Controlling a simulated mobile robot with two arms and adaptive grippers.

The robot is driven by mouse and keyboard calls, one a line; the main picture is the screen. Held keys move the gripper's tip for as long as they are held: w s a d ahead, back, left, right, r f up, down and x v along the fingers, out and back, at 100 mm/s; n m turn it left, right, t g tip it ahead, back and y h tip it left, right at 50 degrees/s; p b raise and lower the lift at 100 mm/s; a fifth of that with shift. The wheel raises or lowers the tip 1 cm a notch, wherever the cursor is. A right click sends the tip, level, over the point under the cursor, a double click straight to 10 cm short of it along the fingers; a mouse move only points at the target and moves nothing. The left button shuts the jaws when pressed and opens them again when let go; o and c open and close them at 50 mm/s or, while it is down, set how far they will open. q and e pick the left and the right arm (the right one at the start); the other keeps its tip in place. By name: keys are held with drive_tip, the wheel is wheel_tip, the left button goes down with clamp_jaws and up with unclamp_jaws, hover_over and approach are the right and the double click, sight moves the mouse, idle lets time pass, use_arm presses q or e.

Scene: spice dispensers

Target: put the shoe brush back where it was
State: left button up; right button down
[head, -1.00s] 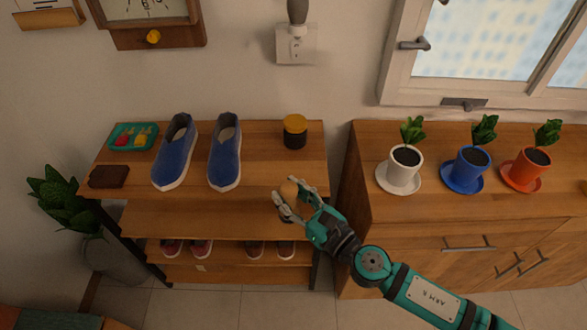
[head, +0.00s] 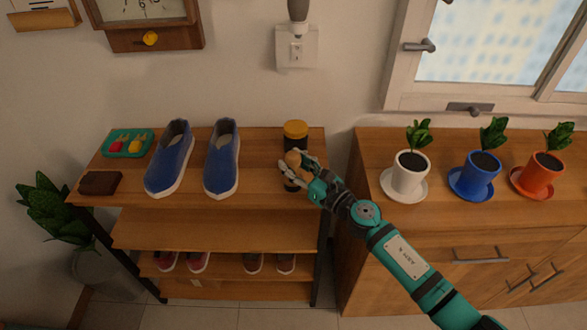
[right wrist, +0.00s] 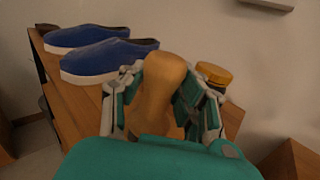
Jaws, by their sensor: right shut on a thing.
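The shoe brush (head: 293,158) shows as a rounded tan wooden piece in my right gripper (head: 295,170), with a dark part below it in the head view. The gripper is shut on it at the right end of the shelf top, in front of the dark jar with a yellow lid (head: 296,130). In the right wrist view the brush (right wrist: 158,90) stands upright between the fingers, and the jar lid (right wrist: 214,73) shows behind the right finger. I cannot tell whether the brush touches the shelf. My left gripper is not in view.
The shoe rack (head: 255,178) also bears blue shoes (head: 221,160), a dark brown block (head: 101,182) and a teal tray (head: 116,148) of small bottles. The shelf top between shoes and jar is free. A cabinet (head: 400,215) with potted plants stands to the right.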

drive_tip(key=shift+f, duration=0.15)
drive_tip(key=c, duration=1)
unclamp_jaws()
drive_tip(key=shift+o, duration=0.2)
drive_tip(key=shift+r, duration=0.3)
drive_tip(key=b+v, duration=0.1)
drive_tip(key=v, duration=1.1)
drive_tip(key=shift+b, duration=0.3)
